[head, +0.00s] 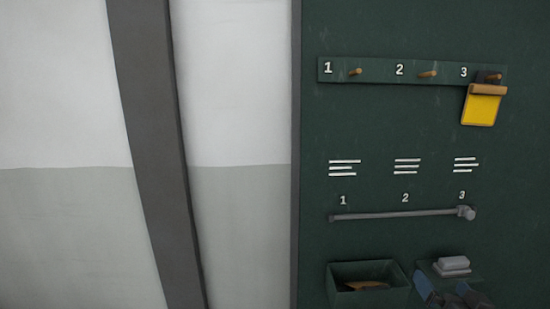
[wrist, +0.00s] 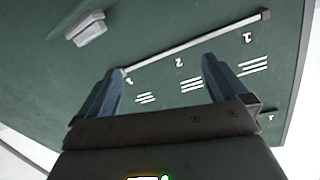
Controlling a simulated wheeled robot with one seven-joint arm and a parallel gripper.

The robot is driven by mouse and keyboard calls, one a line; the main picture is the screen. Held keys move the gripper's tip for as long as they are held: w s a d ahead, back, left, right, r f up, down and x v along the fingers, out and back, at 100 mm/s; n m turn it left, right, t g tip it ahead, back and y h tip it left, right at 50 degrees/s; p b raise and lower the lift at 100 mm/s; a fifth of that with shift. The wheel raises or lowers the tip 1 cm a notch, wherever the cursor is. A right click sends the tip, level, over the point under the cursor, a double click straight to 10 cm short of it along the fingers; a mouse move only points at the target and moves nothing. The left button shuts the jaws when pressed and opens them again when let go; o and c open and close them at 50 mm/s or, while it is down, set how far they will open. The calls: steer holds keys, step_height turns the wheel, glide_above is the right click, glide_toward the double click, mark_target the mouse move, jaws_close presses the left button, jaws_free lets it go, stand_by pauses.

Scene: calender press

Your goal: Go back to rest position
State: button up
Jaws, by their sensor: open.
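My gripper (head: 448,292) is at the lower right of the head view, in front of the dark green board (head: 390,135). In the wrist view my gripper (wrist: 162,72) has its two blue fingers wide apart, with nothing between them but the board behind. It holds nothing. In the head view its fingers overlap the small green shelf (head: 470,268) carrying a grey block (head: 452,264). I cannot tell how far it is from the board.
A numbered peg rail (head: 375,71) has a yellow tag (head: 481,108) hanging at peg 3. Below are a grey bar (head: 395,215) and an open green bin (head: 368,272) with a brown item inside. A grey post (head: 160,150) stands left, before a pale wall.

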steer(key=s+a+f, duration=0.2)
steer(key=s+a, duration=0.2)
steer(key=s, duration=0.4)
steer(key=s+a+f+n, duration=0.1)
steer(key=s+a+f, duration=0.15)
steer(key=s, duration=0.55)
steer(key=s+a+f, duration=0.2)
steer(key=s+a, duration=0.2)
steer(key=s, duration=0.4)
steer(key=s+a+r+n, duration=0.1)
steer(key=s+r, duration=0.2)
steer(key=s, duration=0.3)
steer(key=s+a+r+n+y, duration=0.1)
steer(key=s+a+r, duration=0.1)
steer(key=s, duration=0.4)
steer(key=s+a+r+n+g+y, duration=0.1)
steer(key=s+r, duration=0.3)
steer(key=s, duration=0.2)
steer(key=shift+s+a+r+n, duration=0.3)
steer(key=shift+s+r, duration=0.05)
steer(key=shift+r, duration=0.05)
